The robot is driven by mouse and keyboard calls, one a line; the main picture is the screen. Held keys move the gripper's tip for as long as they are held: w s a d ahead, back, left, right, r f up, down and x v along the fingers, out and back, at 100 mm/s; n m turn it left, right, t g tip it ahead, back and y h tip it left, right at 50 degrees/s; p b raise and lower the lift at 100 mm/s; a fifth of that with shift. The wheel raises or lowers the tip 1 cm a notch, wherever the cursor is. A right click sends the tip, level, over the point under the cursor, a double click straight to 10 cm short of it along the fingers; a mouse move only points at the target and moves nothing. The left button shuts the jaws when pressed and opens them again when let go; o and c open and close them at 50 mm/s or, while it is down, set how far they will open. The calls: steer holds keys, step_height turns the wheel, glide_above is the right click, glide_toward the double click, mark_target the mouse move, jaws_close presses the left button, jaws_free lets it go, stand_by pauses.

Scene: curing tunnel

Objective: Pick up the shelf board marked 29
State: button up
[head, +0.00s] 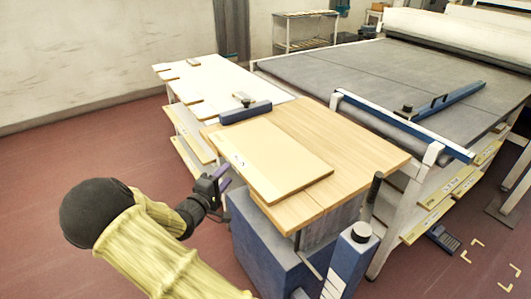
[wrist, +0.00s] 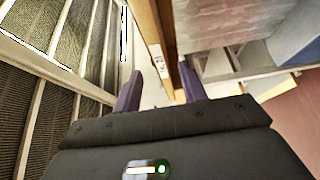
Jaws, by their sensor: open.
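A pale shelf board (head: 275,165) lies flat on the wooden-topped table (head: 365,150), with a small label on its near left edge; its number is too small to read in the head view. My gripper (head: 221,181) is open and empty, just left of and apart from the board's labelled edge. In the wrist view its two purple fingers (wrist: 159,88) stand apart. A pale edge with a dark-marked label (wrist: 158,64) shows between them, beside a strip of wood. I cannot clearly read that mark.
A blue bar (head: 246,113) lies behind the board. A white table (head: 215,85) adjoins at the back left, and a wide grey bed (head: 400,75) at the right. Labelled boards (head: 455,188) sit on shelves beneath the bed. Red floor is clear at left.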

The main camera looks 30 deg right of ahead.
mark_target(235, 168)
steer(key=shift+x, duration=1.35)
steer(key=shift+s+p+x, duration=0.15)
steer(key=shift+p+x, duration=0.05)
steer(key=shift+x, duration=1.1)
steer(key=shift+s+p+x, duration=0.1)
steer(key=shift+p+x, duration=0.05)
steer(key=shift+x, duration=1.15)
steer(key=shift+d, duration=0.15)
jaws_close()
